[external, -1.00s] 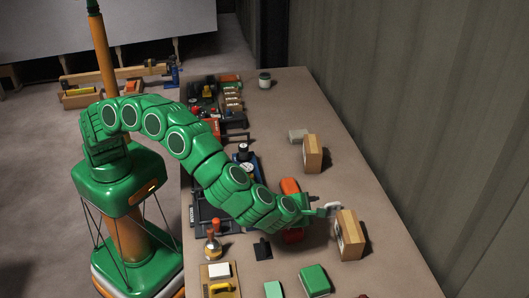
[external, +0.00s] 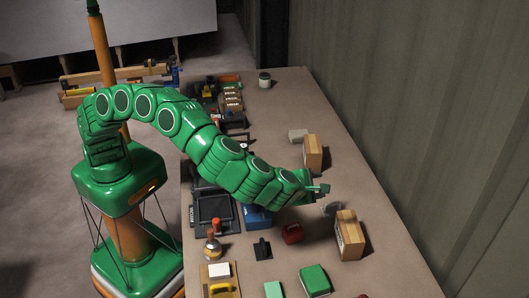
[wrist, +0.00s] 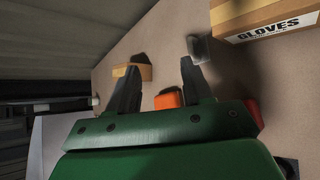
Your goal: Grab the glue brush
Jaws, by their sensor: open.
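I cannot pick out the glue brush for certain. A small bottle-like item with an orange-red top (external: 213,247) stands on the bench's near left part; I cannot tell if it holds or is a brush. My gripper (external: 322,189) is over the right part of the bench, well away from that item. In the wrist view my gripper (wrist: 157,70) shows two dark fingers spread apart with nothing between them but bench and an orange block (wrist: 168,99) beyond. A small grey item (wrist: 198,48) lies just past the right fingertip, blurred.
A box marked GLOVES (wrist: 268,22) stands beside the grey item, and a similar box (external: 313,152) stands farther back. A red item (external: 293,233), a black item (external: 262,248) and green boxes (external: 314,280) lie nearer. The bench's (external: 300,100) back middle is clear.

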